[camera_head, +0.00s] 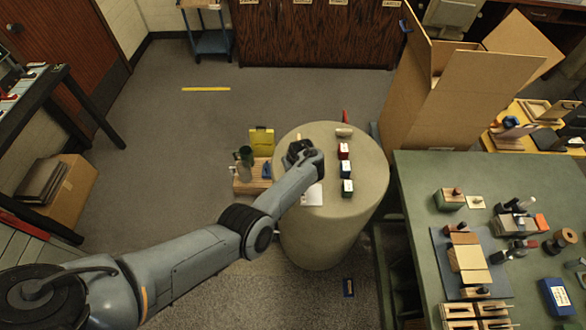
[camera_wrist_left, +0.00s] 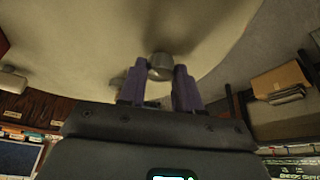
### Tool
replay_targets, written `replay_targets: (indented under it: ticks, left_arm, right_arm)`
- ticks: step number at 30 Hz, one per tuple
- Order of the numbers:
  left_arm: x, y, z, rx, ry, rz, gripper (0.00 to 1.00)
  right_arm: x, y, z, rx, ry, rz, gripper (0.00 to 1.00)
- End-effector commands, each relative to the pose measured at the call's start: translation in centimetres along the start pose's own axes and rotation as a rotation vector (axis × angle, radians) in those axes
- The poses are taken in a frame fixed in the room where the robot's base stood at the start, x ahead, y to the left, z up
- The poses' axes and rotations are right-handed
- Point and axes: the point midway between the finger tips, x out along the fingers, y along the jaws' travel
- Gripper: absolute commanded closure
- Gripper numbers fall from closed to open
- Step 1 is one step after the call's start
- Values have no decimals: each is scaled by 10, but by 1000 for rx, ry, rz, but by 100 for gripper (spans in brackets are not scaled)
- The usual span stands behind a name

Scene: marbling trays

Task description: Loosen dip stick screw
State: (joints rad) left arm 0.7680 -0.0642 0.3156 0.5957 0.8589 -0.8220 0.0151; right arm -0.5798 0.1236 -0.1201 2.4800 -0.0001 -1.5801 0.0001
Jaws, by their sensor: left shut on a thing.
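My left arm reaches in from the lower left in the head view, and its gripper (camera_head: 297,148) is over the left part of a pale round pedestal top (camera_head: 325,132). In the left wrist view the gripper's purple fingers (camera_wrist_left: 160,78) are shut on a short round metal screw head (camera_wrist_left: 160,66), close to the pale surface. A small greyish part (camera_wrist_left: 118,82) shows beside the left finger. The dip stick itself I cannot make out. In the head view the wrist hides the screw. My right gripper is not in view.
A white sheet (camera_head: 313,195) lies near the front. A green table (camera_head: 415,185) with many parts is at right, beside a tall cardboard box (camera_head: 425,110).

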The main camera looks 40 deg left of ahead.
Motion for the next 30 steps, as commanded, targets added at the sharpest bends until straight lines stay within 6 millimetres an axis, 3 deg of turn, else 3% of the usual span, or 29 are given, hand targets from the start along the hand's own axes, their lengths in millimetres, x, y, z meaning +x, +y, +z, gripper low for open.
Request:
replay_targets:
  ticks: [1, 6, 15, 30]
  left_arm:
    - [5, 3, 2, -39, -1, -14, 97]
    - [5, 4, 2, -171, -1, -68, 97]
    - [4, 4, 1, -330, -2, -136, 97]
    - [1, 4, 0, -396, -2, -165, 97]
  right_arm:
    - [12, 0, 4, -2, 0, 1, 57]
    - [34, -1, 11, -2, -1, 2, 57]
    - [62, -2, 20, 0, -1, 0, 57]
    - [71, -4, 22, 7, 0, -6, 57]
